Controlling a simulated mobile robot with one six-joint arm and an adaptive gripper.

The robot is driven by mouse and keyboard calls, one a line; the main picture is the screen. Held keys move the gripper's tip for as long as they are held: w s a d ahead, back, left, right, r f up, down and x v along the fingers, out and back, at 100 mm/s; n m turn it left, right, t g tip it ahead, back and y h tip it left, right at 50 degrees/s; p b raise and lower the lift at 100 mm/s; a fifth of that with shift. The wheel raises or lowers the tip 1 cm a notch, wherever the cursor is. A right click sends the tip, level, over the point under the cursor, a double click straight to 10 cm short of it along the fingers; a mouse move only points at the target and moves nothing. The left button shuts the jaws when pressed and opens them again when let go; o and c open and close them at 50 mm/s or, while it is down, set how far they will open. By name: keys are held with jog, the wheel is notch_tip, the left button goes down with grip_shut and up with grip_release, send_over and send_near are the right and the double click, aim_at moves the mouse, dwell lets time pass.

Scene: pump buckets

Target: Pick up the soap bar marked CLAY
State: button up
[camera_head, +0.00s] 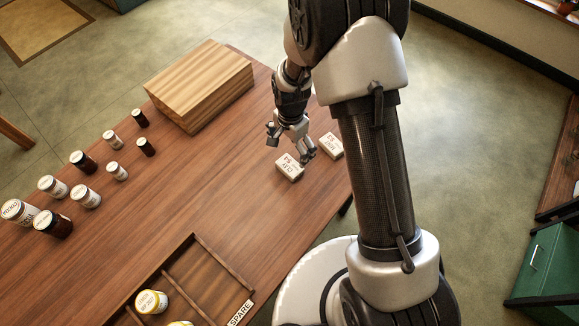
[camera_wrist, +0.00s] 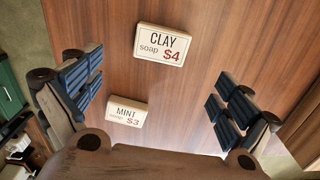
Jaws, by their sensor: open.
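The CLAY soap bar is a small cream block with a "CLAY soap $4" label; it lies flat on the wooden table in the wrist view (camera_wrist: 162,45) and shows in the head view (camera_head: 289,167). A similar MINT soap bar (camera_wrist: 126,114) lies beside it, also seen in the head view (camera_head: 330,146). My gripper (camera_head: 290,147) is above the table close to the CLAY bar. In the wrist view its fingers (camera_wrist: 160,100) are wide apart and empty. The CLAY bar is ahead of the fingertips, and the MINT bar is nearer the palm side of the picture.
A striped wooden box (camera_head: 200,85) stands at the table's back. Several jars (camera_head: 84,162) stand at the left. A divided wooden tray marked SPARE (camera_head: 222,270) holds yellow-rimmed jars at the front. The table (camera_head: 200,200) is bare between the tray and the CLAY bar.

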jog(key=b, duration=0.1)
send_over(290, 165)
notch_tip(290, 165, down, 6)
jog(key=shift+d+r, duration=0.1)
jog(key=shift+r, duration=0.05)
notch_tip(290, 165, down, 5)
jog(key=shift+f+b, duration=0.15)
jog(key=shift+b, duration=0.7)
jog(key=c, duration=1.2)
